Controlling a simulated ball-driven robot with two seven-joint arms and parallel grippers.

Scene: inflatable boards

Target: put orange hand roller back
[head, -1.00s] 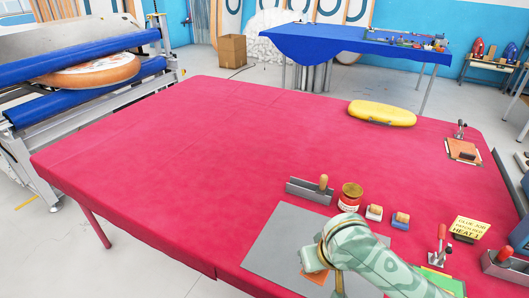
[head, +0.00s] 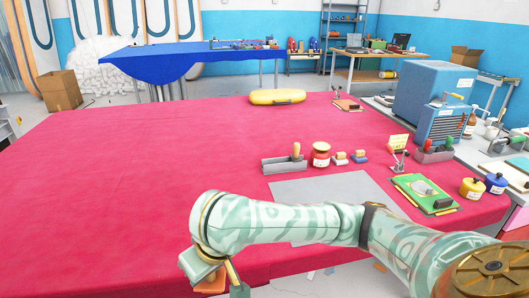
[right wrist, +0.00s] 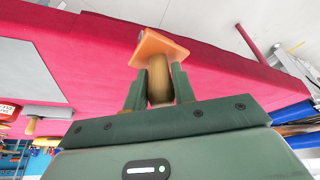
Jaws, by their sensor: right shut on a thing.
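The orange hand roller (right wrist: 160,46) has an orange head and a round wooden handle. My right gripper (right wrist: 158,92) is shut on the handle, with the orange head pointing away from the jaws. In the head view the orange head (head: 211,282) shows low at the bottom, near the table's front edge, partly hidden by my right gripper (head: 222,278). A grey rack (head: 280,166) stands on the red table behind the grey mat (head: 330,188), with another wooden-handled tool (head: 296,151) upright toward its right end. The rest of the rack looks empty. My left gripper is not in view.
Right of the rack stand a red tin (head: 320,155) and two small blocks (head: 341,158). The table's left part (head: 130,180) is clear.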

